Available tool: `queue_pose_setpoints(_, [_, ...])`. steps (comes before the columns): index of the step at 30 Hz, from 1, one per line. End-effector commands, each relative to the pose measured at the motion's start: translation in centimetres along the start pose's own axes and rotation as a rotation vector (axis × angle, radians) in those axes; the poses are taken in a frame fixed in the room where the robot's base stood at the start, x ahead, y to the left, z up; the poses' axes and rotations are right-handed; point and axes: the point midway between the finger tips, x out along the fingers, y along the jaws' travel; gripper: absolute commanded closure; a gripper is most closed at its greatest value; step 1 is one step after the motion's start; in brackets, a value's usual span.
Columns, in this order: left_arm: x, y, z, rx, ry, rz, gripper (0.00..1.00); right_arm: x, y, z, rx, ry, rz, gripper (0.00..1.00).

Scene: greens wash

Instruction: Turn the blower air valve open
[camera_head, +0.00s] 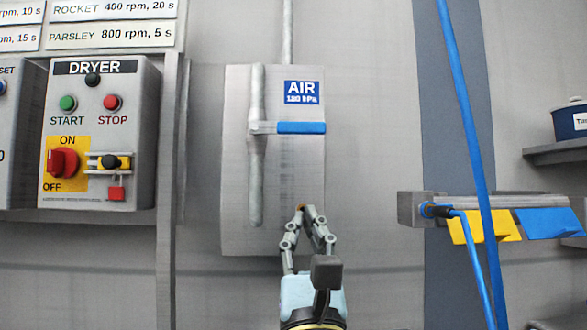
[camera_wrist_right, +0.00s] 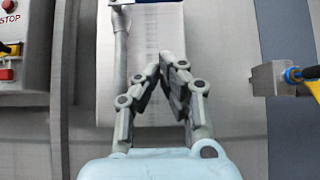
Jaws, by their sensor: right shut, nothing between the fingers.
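The blower air valve has a blue lever handle (camera_head: 301,128) that lies level, pointing right from a vertical grey pipe (camera_head: 256,180). It is mounted on a grey metal plate (camera_head: 235,95) under a blue AIR sign (camera_head: 301,92). My right gripper (camera_head: 305,208) is below the handle, in front of the lower part of the plate, with its fingertips together and empty. It is apart from the handle. In the right wrist view the fingers (camera_wrist_right: 167,58) point up along the plate, and the pipe (camera_wrist_right: 120,55) stands to their left. My left gripper is not in view.
A DRYER control box (camera_head: 135,135) with a red switch and buttons is at left. A shelf (camera_head: 560,150) holds a blue container (camera_head: 573,122).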

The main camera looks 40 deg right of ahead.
Motion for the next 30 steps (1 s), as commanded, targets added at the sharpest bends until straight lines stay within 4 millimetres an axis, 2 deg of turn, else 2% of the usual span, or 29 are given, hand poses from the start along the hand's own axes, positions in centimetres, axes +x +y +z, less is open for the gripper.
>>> queue_pose_setpoints(3, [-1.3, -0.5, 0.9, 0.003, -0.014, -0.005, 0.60, 2.0, 0.0, 0.5, -0.001, -0.006, 0.001, 1.00])
queue_pose_setpoints(7, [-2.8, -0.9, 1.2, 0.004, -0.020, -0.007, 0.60, 4.7, 0.1, 0.6, -0.004, -0.007, 0.002, 1.00])
queue_pose_setpoints(15, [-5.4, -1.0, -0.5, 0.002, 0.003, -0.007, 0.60, 10.3, 0.1, 0.5, -0.006, -0.004, 0.003, 1.00])
queue_pose_setpoints(21, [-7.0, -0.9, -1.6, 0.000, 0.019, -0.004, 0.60, 12.0, 0.1, 2.4, -0.005, 0.000, 0.002, 1.00])
queue_pose_setpoints(30, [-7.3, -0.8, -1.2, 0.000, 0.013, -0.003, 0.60, 12.4, 0.1, 2.9, -0.007, 0.000, 0.003, 1.00])
